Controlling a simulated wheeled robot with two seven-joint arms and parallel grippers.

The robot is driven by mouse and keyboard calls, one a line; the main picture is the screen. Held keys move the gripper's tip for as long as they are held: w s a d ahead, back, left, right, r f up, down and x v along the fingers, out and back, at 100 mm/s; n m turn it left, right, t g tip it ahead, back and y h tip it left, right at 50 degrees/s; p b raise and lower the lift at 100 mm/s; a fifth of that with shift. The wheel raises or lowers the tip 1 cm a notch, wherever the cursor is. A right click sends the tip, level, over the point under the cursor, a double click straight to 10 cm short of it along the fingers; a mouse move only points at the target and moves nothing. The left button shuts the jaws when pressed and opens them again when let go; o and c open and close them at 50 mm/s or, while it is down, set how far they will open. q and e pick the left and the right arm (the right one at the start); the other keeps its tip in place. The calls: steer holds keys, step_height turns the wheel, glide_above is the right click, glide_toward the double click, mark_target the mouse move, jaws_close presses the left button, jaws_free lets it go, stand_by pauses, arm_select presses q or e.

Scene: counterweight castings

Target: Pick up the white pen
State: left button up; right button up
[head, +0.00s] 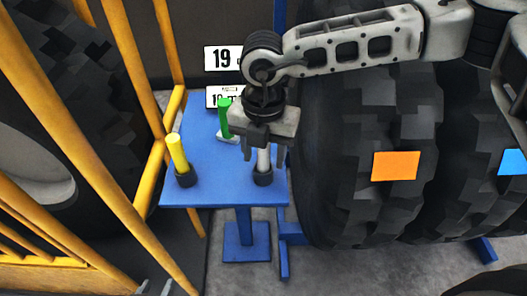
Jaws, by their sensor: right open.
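The white pen (263,161) stands upright in a dark round holder (263,178) near the front right corner of the blue table (222,187). My right gripper (264,153) points down over it and is open. Its fingers show on either side of the pen in the picture; contact cannot be made out. The gripper body hides the pen's upper part. My left gripper is not clearly in view.
A yellow pen (178,152) stands in a dark holder at the table's left. A green pen (225,118) stands further back, near number signs (222,58). Yellow rails (120,80) rise at left; a large tyre (345,170) stands close to the table's right.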

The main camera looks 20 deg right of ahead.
steer(key=shift+f, duration=0.15)
steer(key=c, duration=0.9)
